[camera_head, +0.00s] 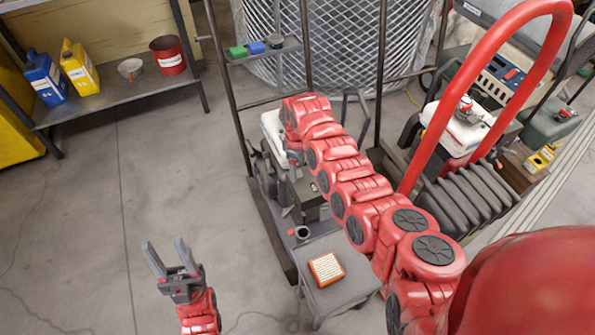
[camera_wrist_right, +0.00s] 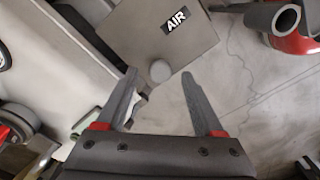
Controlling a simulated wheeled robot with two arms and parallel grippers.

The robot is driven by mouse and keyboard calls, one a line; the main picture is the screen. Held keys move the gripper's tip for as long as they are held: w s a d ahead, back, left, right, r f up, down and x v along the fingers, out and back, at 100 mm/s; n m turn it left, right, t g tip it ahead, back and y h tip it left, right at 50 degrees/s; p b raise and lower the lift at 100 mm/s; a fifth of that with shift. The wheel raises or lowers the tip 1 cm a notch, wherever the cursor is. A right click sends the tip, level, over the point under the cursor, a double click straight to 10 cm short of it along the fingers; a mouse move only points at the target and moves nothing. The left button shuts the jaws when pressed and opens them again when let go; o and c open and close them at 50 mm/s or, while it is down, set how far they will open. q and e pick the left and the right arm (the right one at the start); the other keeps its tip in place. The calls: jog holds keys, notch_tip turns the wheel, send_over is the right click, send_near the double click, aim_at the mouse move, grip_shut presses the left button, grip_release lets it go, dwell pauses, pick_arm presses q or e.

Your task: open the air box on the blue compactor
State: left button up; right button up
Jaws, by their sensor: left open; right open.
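In the right wrist view a grey box with a black AIR label (camera_wrist_right: 177,22) has a round pale knob (camera_wrist_right: 160,71) at its lower edge. The lid looks closed. My right gripper (camera_wrist_right: 159,76) is open, with the knob between or just beyond its fingertips; contact cannot be told. In the head view my right arm reaches over a machine with a white tank (camera_head: 271,127) and grey housing, hiding much of it and the right gripper. No blue shows on this machine. My left gripper (camera_head: 164,244) is open and empty above bare floor at lower left.
An orange pleated filter (camera_head: 326,268) lies on a small grey stool (camera_head: 345,291) before the machine. A red-handled machine with black bellows (camera_head: 468,200) stands at right. A shelf with jugs (camera_head: 80,67) and a red bucket (camera_head: 168,54) is at left. Floor at left is clear.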

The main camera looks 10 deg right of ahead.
jog(key=shift+f, duration=0.65)
grip_shut()
dwell(1.0)
